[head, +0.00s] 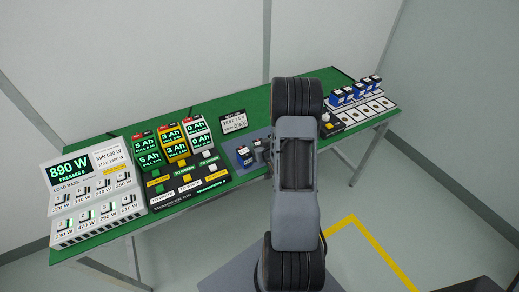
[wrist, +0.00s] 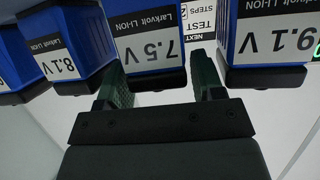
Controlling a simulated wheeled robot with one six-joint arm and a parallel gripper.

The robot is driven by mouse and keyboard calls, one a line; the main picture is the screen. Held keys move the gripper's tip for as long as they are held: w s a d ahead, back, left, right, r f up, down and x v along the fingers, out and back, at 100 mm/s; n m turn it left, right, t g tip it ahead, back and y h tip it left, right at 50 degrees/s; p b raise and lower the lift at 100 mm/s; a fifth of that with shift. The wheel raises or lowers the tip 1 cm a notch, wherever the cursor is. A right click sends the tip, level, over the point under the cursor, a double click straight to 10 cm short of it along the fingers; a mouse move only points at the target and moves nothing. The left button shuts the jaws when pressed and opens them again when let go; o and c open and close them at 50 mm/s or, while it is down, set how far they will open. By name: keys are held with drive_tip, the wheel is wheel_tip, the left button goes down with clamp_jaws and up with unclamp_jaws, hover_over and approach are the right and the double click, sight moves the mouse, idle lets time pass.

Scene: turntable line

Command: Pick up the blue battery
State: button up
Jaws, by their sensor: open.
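Several blue batteries (head: 358,91) stand in a raised row at the right end of the green table in the head view. In the wrist view, three appear close up with upside-down labels: 8.1 V (wrist: 70,60), 7.5 V (wrist: 154,50) and 9.1 V (wrist: 270,45). My gripper (wrist: 158,68) is open, with one dark green finger to each side of the 7.5 V battery's lower end. I cannot tell whether the fingers touch it. In the head view my arm hides the gripper. Which battery the task means is not shown.
The neighbouring batteries stand close beside the fingers. A white slotted tray (head: 370,112) lies before the row. A load bank (head: 95,200), a transfer rig (head: 188,183) and a test sign (head: 233,124) occupy the table's left and middle.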

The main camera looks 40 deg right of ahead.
drive_tip(key=shift+w, duration=0.15)
drive_tip(key=shift+c, duration=0.4)
drive_tip(key=c, duration=0.8)
drive_tip(key=shift+r, duration=0.1)
